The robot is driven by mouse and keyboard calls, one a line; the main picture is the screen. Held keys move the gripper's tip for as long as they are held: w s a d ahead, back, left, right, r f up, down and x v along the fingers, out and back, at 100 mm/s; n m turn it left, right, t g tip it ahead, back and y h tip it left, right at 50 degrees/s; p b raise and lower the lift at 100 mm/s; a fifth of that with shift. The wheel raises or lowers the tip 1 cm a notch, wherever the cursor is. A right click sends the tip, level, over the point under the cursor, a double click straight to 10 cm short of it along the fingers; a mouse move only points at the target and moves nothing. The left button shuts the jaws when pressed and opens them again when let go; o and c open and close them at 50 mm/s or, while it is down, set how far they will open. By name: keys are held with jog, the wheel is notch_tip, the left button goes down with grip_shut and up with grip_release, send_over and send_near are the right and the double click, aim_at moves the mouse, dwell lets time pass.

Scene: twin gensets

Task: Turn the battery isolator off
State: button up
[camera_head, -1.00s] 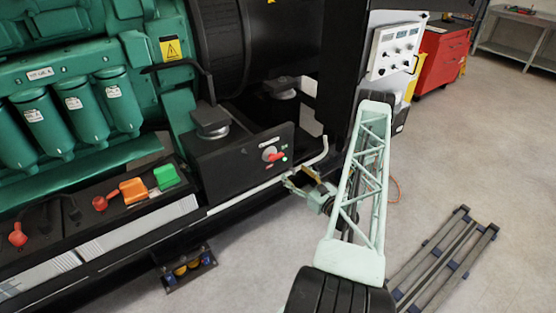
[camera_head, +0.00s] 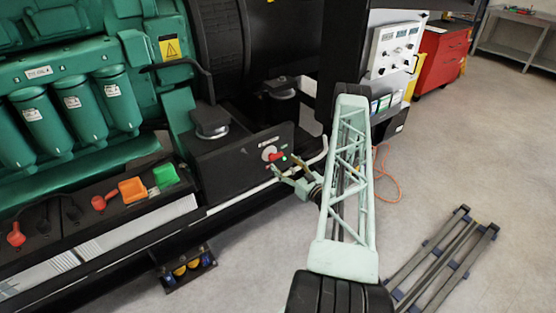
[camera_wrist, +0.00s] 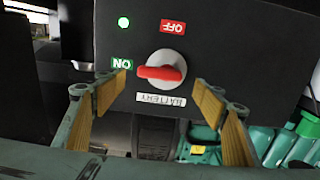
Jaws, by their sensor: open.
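The battery isolator is a red rotary handle (camera_wrist: 161,73) on a pale round base, mounted on a black panel (camera_wrist: 235,45). In the wrist view its handle lies across, with its narrower end toward the green ON label (camera_wrist: 121,63). A red OFF label (camera_wrist: 173,27) is above it, and a green lamp (camera_wrist: 123,22) is lit. The handle also shows in the head view (camera_head: 277,156). My gripper (camera_wrist: 168,95) is open, its wood-coloured pads on either side of the handle in the picture. No contact with the handle shows. In the head view my gripper (camera_head: 284,172) is close to the panel.
Battery terminals with red, orange and green covers (camera_head: 133,189) are at the left. A ladder-like rack (camera_head: 445,258) lies on the floor at the right. Open floor surrounds it.

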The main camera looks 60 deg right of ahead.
aim_at(278, 157)
jog(key=shift+x, duration=2.65)
jog(key=shift+c, duration=0.2)
jog(key=c, duration=0.8)
